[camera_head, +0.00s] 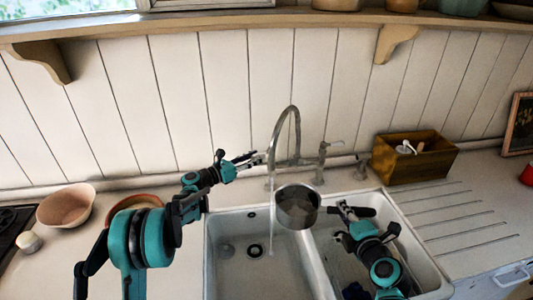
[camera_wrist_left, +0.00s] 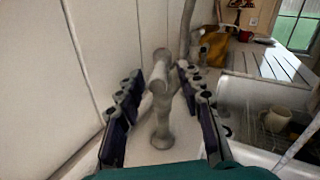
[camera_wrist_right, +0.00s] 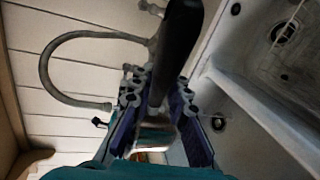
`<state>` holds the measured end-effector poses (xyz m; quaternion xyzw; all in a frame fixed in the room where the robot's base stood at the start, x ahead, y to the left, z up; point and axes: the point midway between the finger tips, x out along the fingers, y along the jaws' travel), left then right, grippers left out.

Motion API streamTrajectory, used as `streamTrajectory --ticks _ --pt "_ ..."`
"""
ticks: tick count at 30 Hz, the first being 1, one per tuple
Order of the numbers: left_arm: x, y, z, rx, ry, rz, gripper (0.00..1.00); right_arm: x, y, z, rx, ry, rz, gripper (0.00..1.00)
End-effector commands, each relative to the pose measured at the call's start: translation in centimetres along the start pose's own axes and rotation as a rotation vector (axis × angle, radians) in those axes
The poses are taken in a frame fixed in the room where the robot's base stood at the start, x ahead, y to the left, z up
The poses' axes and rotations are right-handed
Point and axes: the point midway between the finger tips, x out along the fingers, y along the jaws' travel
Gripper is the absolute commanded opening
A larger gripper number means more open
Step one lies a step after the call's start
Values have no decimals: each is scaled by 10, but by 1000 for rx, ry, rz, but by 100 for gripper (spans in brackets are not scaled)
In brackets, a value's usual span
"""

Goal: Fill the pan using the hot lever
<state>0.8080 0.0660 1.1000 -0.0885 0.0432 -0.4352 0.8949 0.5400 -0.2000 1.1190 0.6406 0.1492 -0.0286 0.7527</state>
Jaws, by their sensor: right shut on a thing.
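The metal pan (camera_head: 297,207) is held over the divider of the double sink, its rim over the left basin (camera_head: 232,270). My right gripper (camera_head: 352,211) is shut on its dark handle (camera_wrist_right: 178,45). The curved tap spout (camera_head: 291,112) arches behind the pan. A thin stream of water (camera_head: 271,238) falls into the left basin, left of the pan. My left gripper (camera_head: 250,160) is open beside the tap's left side. In the left wrist view, a metal tap lever (camera_wrist_left: 162,105) stands between its open fingers. A right lever (camera_head: 325,150) stands beyond the spout. No hot marking is visible.
A wooden box (camera_head: 413,160) stands on the counter right of the tap. Bowls (camera_head: 66,206) sit at the left, near the stove edge. The ridged drainer (camera_head: 465,225) at the right is clear. A shelf (camera_head: 230,20) runs above.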

Motion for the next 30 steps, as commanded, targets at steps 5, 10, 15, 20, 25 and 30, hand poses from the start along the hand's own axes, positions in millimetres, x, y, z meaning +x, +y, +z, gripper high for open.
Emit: streamTrajectory --ticks 5,10,15,20,25,30 --pt "34 -1 0 1 0 -2 37 0 0 0 2 0 1 0" --pt "51 0 0 2 0 1 37 0 0 0 2 0 1 0" --pt "56 0 0 2 0 1 37 0 0 0 2 0 1 0" --pt "56 0 0 2 0 1 37 0 0 0 2 0 1 0" --pt "56 0 0 2 0 2 0 0 0 0 2 0 1 0" --pt "56 1 0 2 -1 5 0 0 0 0 2 0 1 0"
